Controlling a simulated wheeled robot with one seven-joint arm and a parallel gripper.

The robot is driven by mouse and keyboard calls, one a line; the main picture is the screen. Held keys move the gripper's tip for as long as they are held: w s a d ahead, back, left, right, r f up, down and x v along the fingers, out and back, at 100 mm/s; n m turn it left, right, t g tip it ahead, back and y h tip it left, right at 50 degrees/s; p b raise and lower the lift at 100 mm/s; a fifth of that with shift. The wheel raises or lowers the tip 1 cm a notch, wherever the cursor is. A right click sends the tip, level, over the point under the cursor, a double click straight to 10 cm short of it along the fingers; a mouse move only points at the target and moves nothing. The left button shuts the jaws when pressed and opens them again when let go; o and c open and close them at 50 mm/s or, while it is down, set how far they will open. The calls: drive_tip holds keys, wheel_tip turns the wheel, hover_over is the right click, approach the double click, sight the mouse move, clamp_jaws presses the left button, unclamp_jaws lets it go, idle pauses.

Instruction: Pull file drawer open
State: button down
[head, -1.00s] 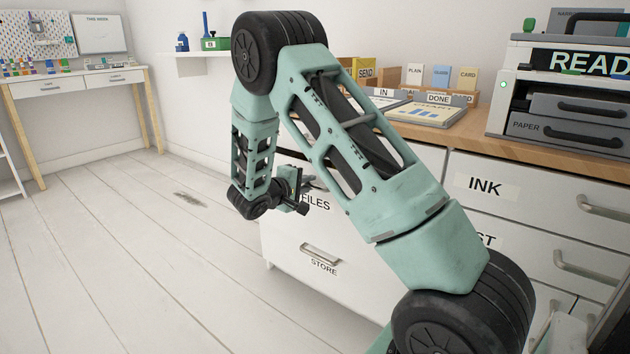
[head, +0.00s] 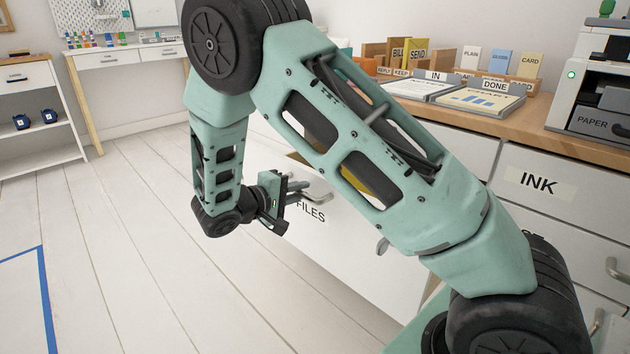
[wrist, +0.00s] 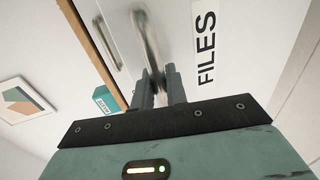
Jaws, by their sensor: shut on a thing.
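The file drawer (head: 345,255) has a white front with a FILES label (head: 311,211), partly hidden behind my arm in the head view. The drawer stands out from the desk, and a bit of yellow shows behind its front through a gap in my arm. My gripper (head: 292,194) is at the drawer's metal handle (head: 319,191). In the wrist view the two fingers (wrist: 160,84) are shut on the handle bar (wrist: 148,42), beside the FILES label (wrist: 206,48). The inside of the drawer is mostly hidden.
The INK drawer (head: 538,182) is shut at the right. The wooden desktop (head: 550,128) holds IN and DONE trays (head: 470,99), card holders and a printer (head: 598,110). A low shelf (head: 35,115) stands at the far left. The floor (head: 130,240) left of my gripper is clear.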

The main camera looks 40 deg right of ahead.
drive_tip(key=f+p+v, duration=0.3)
drive_tip(key=v, duration=1.3)
drive_tip(key=shift+a+p, duration=0.35)
drive_tip(key=shift+a, duration=0.35)
drive_tip(key=shift+s+f, duration=0.1)
drive_tip(key=shift+f, duration=0.05)
drive_tip(key=c, duration=1.5)
unclamp_jaws()
drive_tip(key=shift+o, duration=0.2)
drive_tip(key=shift+a, duration=0.1)
drive_tip(key=p+v, duration=0.4)
drive_tip(key=v, duration=1.3)
drive_tip(key=shift+s, duration=0.15)
drive_tip(key=shift+a, duration=0.1)
